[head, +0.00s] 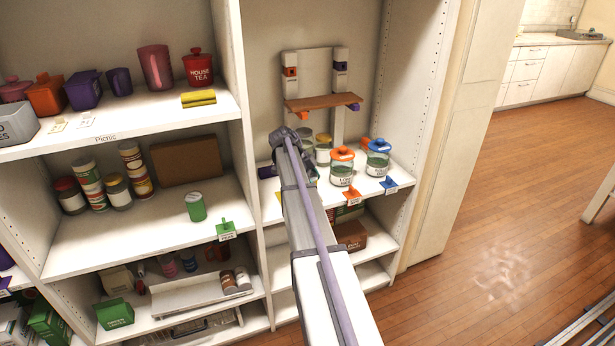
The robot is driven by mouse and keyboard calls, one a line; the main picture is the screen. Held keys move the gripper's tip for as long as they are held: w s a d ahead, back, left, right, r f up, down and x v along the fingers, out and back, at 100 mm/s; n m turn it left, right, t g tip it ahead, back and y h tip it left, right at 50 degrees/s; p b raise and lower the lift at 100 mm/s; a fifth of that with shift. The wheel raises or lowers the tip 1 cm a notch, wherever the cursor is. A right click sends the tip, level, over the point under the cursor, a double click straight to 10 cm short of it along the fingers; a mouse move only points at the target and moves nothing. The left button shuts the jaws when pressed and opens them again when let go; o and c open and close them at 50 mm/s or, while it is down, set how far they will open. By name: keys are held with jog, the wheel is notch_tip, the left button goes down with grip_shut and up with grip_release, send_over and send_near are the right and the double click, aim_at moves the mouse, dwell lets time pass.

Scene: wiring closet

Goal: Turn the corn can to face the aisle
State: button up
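I cannot read which can is the corn can. A green can (196,206) with a pale lid stands alone near the front of the left middle shelf. Striped cans (131,156) and several other cans (89,182) stand stacked or grouped further back on that shelf. In the right bay, two jars or cans (323,149) stand behind my arm, partly covered. My arm reaches into the right bay. My gripper is at its far end, mostly hidden by my own arm, so its fingers and anything between them do not show clearly.
Two glass jars, one with an orange lid (342,168) and one with a blue lid (377,158), stand right of my arm. A wooden ledge (322,102) hangs above. A bay divider (236,90) stands left. The left middle shelf (125,240) has free room in front.

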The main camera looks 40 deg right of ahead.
jog(key=w+d, duration=0.3)
jog(key=w, duration=0.6)
jog(key=f+b, duration=0.4)
jog(key=f, duration=0.1)
jog(key=shift+w+b, duration=0.3)
jog(key=shift+b, duration=0.05)
jog(key=shift+r, duration=0.1)
jog(key=o, duration=1.2)
jog(key=shift+r, duration=0.1)
jog(key=p+v, duration=0.7)
jog(key=v, duration=0.1)
